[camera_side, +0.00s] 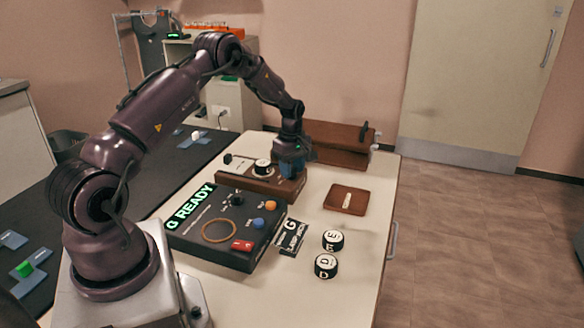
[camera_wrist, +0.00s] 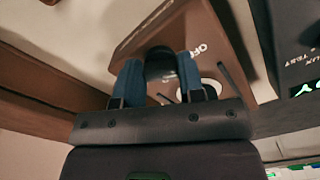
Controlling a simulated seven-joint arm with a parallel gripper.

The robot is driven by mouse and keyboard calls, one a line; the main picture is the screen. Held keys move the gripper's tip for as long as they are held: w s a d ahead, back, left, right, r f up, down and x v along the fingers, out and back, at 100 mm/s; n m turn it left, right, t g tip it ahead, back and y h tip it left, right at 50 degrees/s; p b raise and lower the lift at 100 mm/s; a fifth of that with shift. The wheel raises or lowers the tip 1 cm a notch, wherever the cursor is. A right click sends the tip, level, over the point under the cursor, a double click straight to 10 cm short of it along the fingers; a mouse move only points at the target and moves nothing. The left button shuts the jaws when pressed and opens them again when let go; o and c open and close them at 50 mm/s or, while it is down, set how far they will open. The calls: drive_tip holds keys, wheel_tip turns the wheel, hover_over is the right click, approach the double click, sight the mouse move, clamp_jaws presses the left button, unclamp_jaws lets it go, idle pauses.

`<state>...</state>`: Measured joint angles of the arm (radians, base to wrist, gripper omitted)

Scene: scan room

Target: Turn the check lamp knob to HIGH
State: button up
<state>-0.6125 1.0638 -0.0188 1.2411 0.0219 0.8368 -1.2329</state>
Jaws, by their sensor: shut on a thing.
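The check lamp box (camera_side: 255,181) is a low brown box on the white table in the side view. Its brown top also shows in the wrist view (camera_wrist: 190,32), with lettering that starts "OF"; the rest is cut off or hidden. My gripper (camera_side: 291,170) is down at the right end of this box. In the wrist view the blue fingers of my gripper (camera_wrist: 160,68) are on both sides of a dark knob (camera_wrist: 159,58) and shut on it. The knob's pointer and the HIGH mark cannot be made out. In the side view my gripper hides the knob.
A black console (camera_side: 230,228) with a lit "G READY" sign stands in front of the box. Two black-and-white round pieces (camera_side: 326,265) (camera_side: 333,240) and a brown plate (camera_side: 347,199) lie to the right. A brown case (camera_side: 336,150) stands behind my gripper.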

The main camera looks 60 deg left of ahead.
drive_tip(key=shift+m, duration=0.3)
drive_tip(key=m, duration=0.5)
drive_tip(key=shift+s+m, duration=0.1)
drive_tip(key=shift+m, duration=0.2)
drive_tip(key=m, duration=0.5)
drive_tip(key=shift+s+r+m, duration=0.1)
drive_tip(key=shift+m, duration=0.2)
drive_tip(key=m, duration=0.6)
drive_tip(key=shift+a, duration=0.15)
drive_tip(key=m, duration=0.5)
drive_tip(key=shift+a+m, duration=0.15)
drive_tip(key=shift+m, duration=0.25)
drive_tip(key=o, duration=0.9)
drive_tip(key=shift+o, duration=0.2)
